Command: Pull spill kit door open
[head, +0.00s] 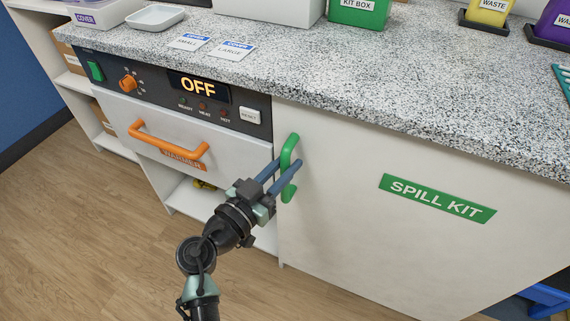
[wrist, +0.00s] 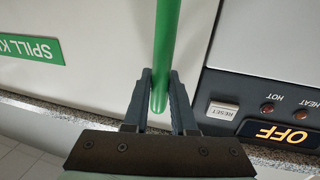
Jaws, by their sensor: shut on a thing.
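The spill kit door (head: 345,215) is a white cabinet front with a green "SPILL KIT" label (head: 438,198), and it looks closed. Its green vertical bar handle (head: 287,158) is at the door's left side. My gripper (head: 285,172) has its two blue-grey fingers on either side of this handle and is shut on it. In the wrist view the green handle (wrist: 169,50) runs up between the fingertips (wrist: 159,92). The label (wrist: 30,44) shows there at the left edge. The finger contact is partly hidden in the head view.
Left of the door is a warmer drawer (head: 165,140) with an orange handle (head: 168,140) and a panel reading "OFF" (head: 198,87). A speckled counter (head: 400,90) overhangs the door and holds a green kit box (head: 358,12). Open wooden floor (head: 110,230) lies in front at left.

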